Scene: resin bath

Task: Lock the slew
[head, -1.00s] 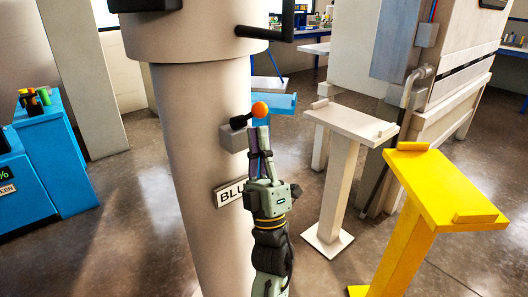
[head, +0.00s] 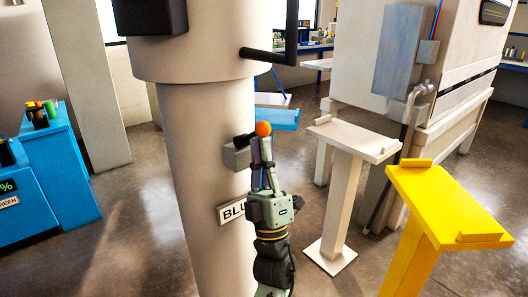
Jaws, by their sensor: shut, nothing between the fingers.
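An orange ball knob (head: 263,128) sits on the end of a short black lever (head: 243,141). The lever comes from a small grey box (head: 237,156) on the side of the thick beige column (head: 200,185). The lever points right and slightly up. My gripper (head: 262,143) points up, its fingers shut and empty, with the tips just below the knob in the head view. I cannot tell whether they touch it. The fingers cover part of the view beside the box.
A black crank handle (head: 275,50) juts from the column's wider upper part. A blue stand (head: 277,118), a white stand (head: 352,139) and a yellow stand (head: 440,205) are to the right. A blue cabinet (head: 35,195) is at left. Floor between is open.

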